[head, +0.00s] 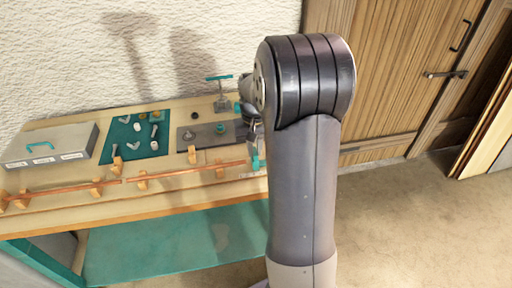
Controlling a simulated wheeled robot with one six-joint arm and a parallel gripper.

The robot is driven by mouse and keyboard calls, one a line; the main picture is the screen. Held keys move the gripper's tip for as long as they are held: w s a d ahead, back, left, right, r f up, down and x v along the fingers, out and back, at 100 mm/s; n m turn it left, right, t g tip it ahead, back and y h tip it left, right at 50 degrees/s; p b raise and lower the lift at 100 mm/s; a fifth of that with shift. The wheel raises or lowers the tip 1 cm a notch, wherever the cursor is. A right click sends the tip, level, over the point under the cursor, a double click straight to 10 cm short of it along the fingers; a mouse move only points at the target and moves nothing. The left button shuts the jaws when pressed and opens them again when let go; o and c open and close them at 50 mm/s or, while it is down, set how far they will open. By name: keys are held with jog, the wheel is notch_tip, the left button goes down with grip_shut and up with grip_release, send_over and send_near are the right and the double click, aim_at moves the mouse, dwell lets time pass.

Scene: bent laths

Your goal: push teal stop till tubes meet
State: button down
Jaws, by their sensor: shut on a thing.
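The teal stop (256,163) stands at the right end of the bench rail, beside the right end of the tubes. My gripper (254,149) points down over it, shut on its top; my arm hides part of the fingers. The right copper tube (190,171) lies in wooden cradles, with its right end close to the stop. The left copper tube (65,189) lies in line with it in more cradles. Their facing ends lie near a cradle left of the bench's middle.
A grey case (50,142) stands at the bench's left. A teal mat (135,137) holds several small fittings. A dark plate (208,134) and a teal-topped clamp (220,92) stand behind the tubes. A wooden door (400,70) is at the right; open floor lies before it.

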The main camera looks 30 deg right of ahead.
jog(key=a, duration=0.2)
jog(key=w+a, duration=0.1)
jog(key=a, duration=0.1)
jog(key=c, duration=1.4)
grip_release()
jog(key=shift+c, duration=0.2)
notch_tip(320, 180, up, 11)
jog(key=shift+f, duration=0.2)
